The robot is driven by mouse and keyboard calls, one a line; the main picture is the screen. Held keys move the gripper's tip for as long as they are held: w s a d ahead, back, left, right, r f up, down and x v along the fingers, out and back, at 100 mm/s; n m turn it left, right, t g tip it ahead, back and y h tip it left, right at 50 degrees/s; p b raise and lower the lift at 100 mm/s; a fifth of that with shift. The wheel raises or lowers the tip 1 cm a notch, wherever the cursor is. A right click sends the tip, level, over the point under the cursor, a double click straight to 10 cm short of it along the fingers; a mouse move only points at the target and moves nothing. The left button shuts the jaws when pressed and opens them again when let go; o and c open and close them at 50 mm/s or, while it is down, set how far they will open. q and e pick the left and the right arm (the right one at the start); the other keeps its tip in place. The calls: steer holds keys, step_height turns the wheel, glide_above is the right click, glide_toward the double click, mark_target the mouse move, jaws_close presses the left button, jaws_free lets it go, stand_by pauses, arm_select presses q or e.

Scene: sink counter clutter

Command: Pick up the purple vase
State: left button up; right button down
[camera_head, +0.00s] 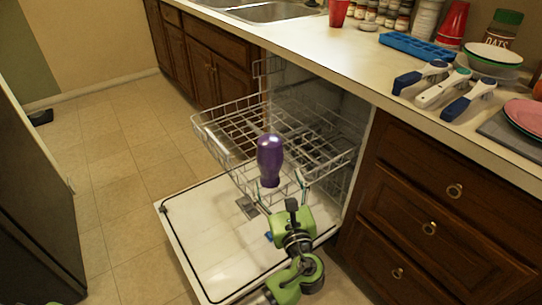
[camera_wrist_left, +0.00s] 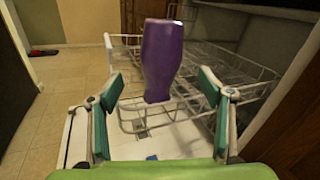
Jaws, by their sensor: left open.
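The purple vase (camera_head: 270,160) stands roughly upright at the front of the dishwasher's wire rack in the head view. Its lower end is narrower than its upper body. In the left wrist view the vase (camera_wrist_left: 163,58) is in the middle, its lower part between the two fingers in the picture, with a gap on each side. My left gripper (camera_head: 284,187) is open and empty, just in front of the vase; its green finger pads also show in the left wrist view (camera_wrist_left: 160,92). I cannot tell exactly what the vase's base rests on. My right gripper is not in view.
The wire rack (camera_head: 225,125) is pulled out above the open dishwasher door (camera_head: 190,235). The counter (camera_head: 330,55) above holds brushes (camera_head: 470,98), a blue tray (camera_head: 415,46), red cups and bowls. Wooden drawers (camera_head: 440,225) flank the right side.

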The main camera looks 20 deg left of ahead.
mark_target(272, 166)
arm_select(q)
steer(key=x, duration=0.5)
steer(key=shift+w+a+f+b, duration=0.1)
steer(key=shift+w+b, duration=0.15)
steer(key=shift+b, duration=0.05)
steer(key=shift+b+x, duration=0.5)
steer(key=shift+x, duration=2.2)
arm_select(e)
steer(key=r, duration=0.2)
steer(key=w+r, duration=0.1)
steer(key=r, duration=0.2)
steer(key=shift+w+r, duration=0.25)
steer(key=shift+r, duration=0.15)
arm_select(q)
steer(key=shift+c, duration=0.3)
steer(key=c, duration=1.3)
steer(key=shift+c, duration=0.7)
steer(key=shift+r, duration=0.3)
